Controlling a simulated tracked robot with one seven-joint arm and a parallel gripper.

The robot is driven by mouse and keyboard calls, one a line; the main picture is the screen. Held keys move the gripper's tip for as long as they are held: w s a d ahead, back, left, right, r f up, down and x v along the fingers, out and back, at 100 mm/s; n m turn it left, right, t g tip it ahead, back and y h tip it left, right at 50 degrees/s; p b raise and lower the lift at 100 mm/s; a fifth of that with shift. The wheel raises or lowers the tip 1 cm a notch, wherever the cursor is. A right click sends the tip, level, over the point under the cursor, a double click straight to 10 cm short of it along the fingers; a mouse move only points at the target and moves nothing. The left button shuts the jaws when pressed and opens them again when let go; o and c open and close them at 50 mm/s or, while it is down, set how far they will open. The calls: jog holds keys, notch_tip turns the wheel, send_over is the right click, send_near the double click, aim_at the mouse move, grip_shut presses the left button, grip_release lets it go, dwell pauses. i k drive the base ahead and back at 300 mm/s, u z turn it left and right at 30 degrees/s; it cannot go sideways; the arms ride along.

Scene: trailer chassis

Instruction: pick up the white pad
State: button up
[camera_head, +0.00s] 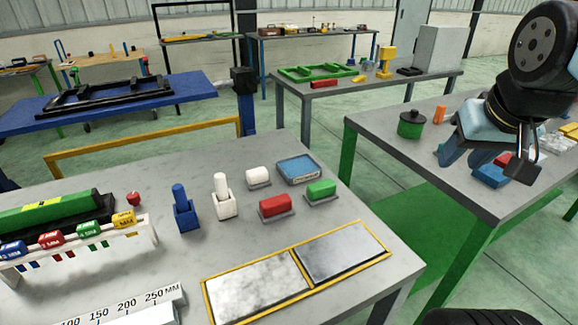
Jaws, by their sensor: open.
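The white pad (258,175) is a small rounded white block on a thin grey base. It rests on the grey table (130,160) in front of me, left of a blue-topped tray. My gripper (462,163) is at the right, over the green-legged table (390,135), far from the white pad. It points down with its jaws open, and nothing shows held between them. Part of its far side is hidden by my arm.
A red pad (275,206) and a green pad (321,189) stand near the white pad. The blue-topped tray (298,168) is close on its right. A white holder (223,199) and blue holder (185,212) stand to its left. A floor gap separates the two tables.

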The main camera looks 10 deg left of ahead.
aim_at(258, 178)
jog(key=z, duration=0.2)
jog(key=k, duration=1.85)
jog(key=u, duration=0.55)
jog(key=i, duration=1.7)
jog(key=z, duration=0.1)
